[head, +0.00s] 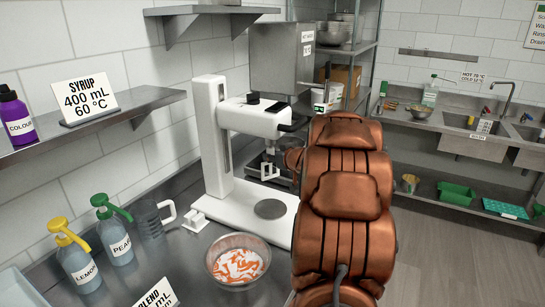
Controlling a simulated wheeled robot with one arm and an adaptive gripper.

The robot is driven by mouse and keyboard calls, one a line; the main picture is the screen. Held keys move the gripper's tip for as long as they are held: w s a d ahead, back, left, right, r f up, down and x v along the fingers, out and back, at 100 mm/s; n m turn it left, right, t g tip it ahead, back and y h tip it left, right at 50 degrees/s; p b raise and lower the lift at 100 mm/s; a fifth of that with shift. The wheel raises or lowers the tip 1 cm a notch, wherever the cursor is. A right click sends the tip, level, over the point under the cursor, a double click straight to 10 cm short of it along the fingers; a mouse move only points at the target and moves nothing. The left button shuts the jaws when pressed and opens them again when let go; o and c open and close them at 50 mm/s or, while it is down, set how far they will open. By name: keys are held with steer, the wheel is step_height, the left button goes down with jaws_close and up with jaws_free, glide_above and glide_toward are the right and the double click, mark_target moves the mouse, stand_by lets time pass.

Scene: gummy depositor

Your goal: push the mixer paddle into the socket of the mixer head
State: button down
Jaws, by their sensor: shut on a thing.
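The white mixer stands on the counter, with its mixer head (258,118) reaching right from a tall column. My gripper (270,155) is small in view below the front of the head, partly covered by my copper-coloured arm. It is shut on the mixer paddle (268,172), a pale flat frame that hangs below the fingers. The socket under the head is not visible, and I cannot tell whether the paddle's top touches it.
A steel bowl (238,277) with orange and white pieces stands in front of the mixer base (230,212). A clear jug (148,219) and pump bottles (78,262) stand at left. A wall shelf (85,125) is above them. My arm hides much of the right side.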

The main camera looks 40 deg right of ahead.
steer(key=shift+r, duration=0.3)
steer(key=shift+f, duration=0.1)
steer(key=c, duration=0.8)
jaws_free()
steer(key=shift+c, duration=0.2)
steer(key=v, duration=1.2)
